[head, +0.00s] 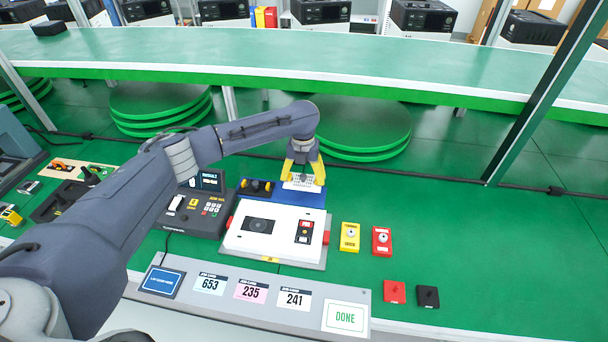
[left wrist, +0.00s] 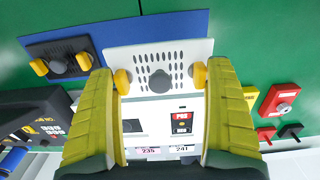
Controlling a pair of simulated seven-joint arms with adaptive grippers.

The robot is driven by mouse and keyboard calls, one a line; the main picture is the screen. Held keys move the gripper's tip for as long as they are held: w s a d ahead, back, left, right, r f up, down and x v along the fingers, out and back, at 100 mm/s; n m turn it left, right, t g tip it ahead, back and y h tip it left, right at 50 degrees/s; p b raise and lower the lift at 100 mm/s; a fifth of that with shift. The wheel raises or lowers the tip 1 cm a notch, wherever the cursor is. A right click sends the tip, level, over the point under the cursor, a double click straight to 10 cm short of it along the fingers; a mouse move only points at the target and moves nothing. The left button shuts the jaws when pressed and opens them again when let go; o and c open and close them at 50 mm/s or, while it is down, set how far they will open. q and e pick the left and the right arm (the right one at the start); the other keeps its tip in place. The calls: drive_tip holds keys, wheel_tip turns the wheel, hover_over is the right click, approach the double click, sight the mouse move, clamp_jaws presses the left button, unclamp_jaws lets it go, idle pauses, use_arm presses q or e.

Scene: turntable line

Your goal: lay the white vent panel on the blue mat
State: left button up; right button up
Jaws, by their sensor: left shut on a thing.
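The white vent panel (left wrist: 150,55) has dark slots, a grey centre knob and a yellow piece at each side. My left gripper (head: 303,172) is shut on it, with one finger at each yellow side piece in the left wrist view (left wrist: 161,78). In the head view the panel (head: 302,184) is at the back right part of the blue mat (head: 284,197), partly hidden by the fingers. I cannot tell whether it touches the mat. The mat also shows behind the panel in the left wrist view (left wrist: 120,32). My right gripper is not in view.
A dark panel with yellow knobs (head: 257,187) lies on the mat's left part. A white device (head: 272,236) stands in front of the mat, a dark keypad unit (head: 196,212) to the left. Yellow (head: 350,237) and red (head: 382,241) switch blocks stand right. Green table beyond is clear.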

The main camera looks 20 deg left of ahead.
sight(303, 196)
use_arm(q)
drive_tip(key=shift+f, duration=2.75)
drive_tip(key=shift+f, duration=0.65)
drive_tip(key=o, duration=1)
drive_tip(key=shift+c, duration=0.2)
drive_tip(key=shift+r, duration=0.15)
drive_tip(key=shift+r, duration=3.6)
